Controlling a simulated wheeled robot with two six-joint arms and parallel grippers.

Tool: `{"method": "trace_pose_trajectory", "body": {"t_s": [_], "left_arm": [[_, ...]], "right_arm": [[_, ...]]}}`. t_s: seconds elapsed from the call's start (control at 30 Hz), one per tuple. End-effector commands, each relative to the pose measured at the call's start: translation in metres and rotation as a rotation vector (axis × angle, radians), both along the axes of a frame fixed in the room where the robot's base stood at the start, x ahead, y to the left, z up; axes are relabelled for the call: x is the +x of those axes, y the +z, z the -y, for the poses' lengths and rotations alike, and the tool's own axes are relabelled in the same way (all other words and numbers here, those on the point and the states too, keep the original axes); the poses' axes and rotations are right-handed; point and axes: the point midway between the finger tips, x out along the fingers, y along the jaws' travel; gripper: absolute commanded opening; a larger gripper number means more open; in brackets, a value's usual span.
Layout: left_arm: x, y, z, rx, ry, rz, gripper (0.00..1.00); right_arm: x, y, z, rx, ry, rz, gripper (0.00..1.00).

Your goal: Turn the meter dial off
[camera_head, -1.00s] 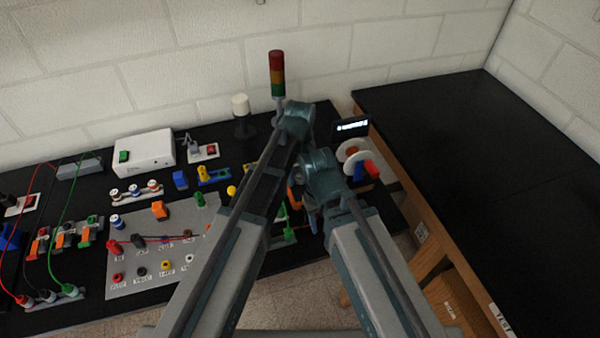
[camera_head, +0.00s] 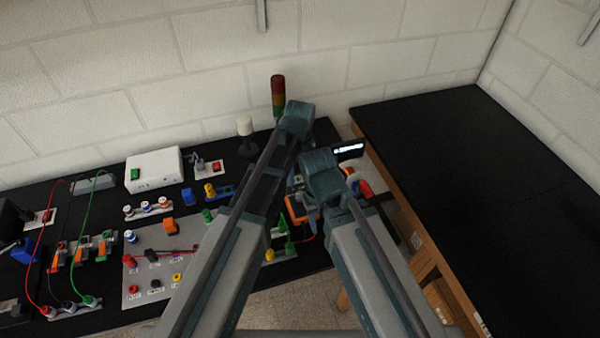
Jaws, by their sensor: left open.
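An orange-edged device (camera_head: 298,211), which looks like the meter, lies on the black bench between my two raised arms. Its dial is hidden or too small to make out, so I cannot tell its setting. My left gripper (camera_head: 305,197) is small and partly hidden at the meter's upper right. It is open, and I cannot tell if it touches the meter. My right arm stands in front at the right of the meter, and its gripper is hidden.
A grey board (camera_head: 135,285) with coloured sockets and leads lies left of my arms. A white box (camera_head: 154,170), a signal tower (camera_head: 278,97) and a lit display (camera_head: 348,150) stand behind. The black side table (camera_head: 450,165) at right is clear.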

Motion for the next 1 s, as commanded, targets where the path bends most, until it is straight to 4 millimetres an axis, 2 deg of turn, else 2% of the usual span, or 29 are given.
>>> {"method": "trace_pose_trajectory", "body": {"t_s": [0.03, 0.1, 0.3, 1.0], "left_arm": [[0.0, 0.016, 0.0, 0.0, 0.0, 0.0, 0.71], [0.0, 0.026, 0.0, 0.0, 0.0, 0.0, 0.71], [0.0, 0.045, 0.0, 0.0, 0.0, 0.0, 0.71], [0.0, 0.045, 0.0, 0.0, 0.0, 0.0, 0.71]], "right_arm": [[0.0, 0.016, 0.0, 0.001, -0.002, 0.0, 0.5], [0.0, 0.026, 0.0, 0.001, -0.004, 0.0, 0.5], [0.0, 0.045, 0.0, 0.002, -0.007, 0.0, 0.5], [0.0, 0.045, 0.0, 0.002, -0.008, 0.0, 0.5]]}}
